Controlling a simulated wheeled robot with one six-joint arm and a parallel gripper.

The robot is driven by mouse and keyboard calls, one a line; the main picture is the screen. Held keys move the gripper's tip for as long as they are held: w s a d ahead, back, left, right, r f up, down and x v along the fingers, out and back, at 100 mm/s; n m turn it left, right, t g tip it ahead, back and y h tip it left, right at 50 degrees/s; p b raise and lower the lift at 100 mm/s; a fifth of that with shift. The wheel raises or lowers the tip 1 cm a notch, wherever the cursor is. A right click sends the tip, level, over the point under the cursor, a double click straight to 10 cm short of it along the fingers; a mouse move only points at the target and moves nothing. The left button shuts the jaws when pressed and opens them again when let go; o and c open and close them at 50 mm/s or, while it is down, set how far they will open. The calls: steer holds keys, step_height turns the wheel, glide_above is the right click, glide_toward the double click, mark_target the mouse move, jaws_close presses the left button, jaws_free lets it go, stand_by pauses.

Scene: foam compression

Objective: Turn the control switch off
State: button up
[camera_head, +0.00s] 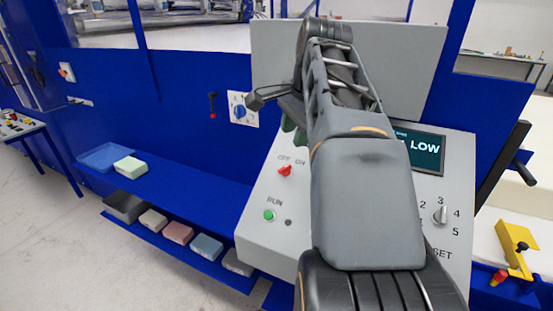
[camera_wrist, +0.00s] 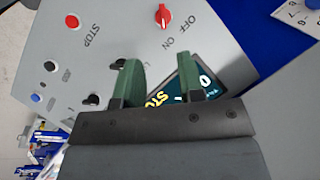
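The control switch (camera_head: 285,171) is a small red knob on the sloped grey control panel (camera_head: 258,195), below the labels OFF and ON. It also shows at the top of the wrist view (camera_wrist: 163,16), beside the same labels. I cannot tell for sure which label it points to. My gripper has green fingers; in the wrist view my gripper (camera_wrist: 160,82) is open and empty, with a clear gap between the fingers over the panel. The fingers are apart from the switch. In the head view my arm hides most of the gripper.
A screen (camera_head: 428,152) reading LOW and a numbered dial (camera_head: 440,214) are on the panel's right. A green RUN button (camera_head: 268,215) sits below the switch, and a red STOP button (camera_wrist: 72,21) shows in the wrist view. Foam blocks (camera_head: 178,232) lie on a blue shelf at left.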

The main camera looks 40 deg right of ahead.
mark_target(285, 167)
steer(key=shift+m, duration=0.4)
steer(key=x, duration=0.8)
steer(key=b+x, duration=0.1)
steer(key=x, duration=0.3)
steer(key=shift+w+d+f, duration=0.3)
steer(key=shift+d, duration=0.1)
steer(key=c, duration=0.6)
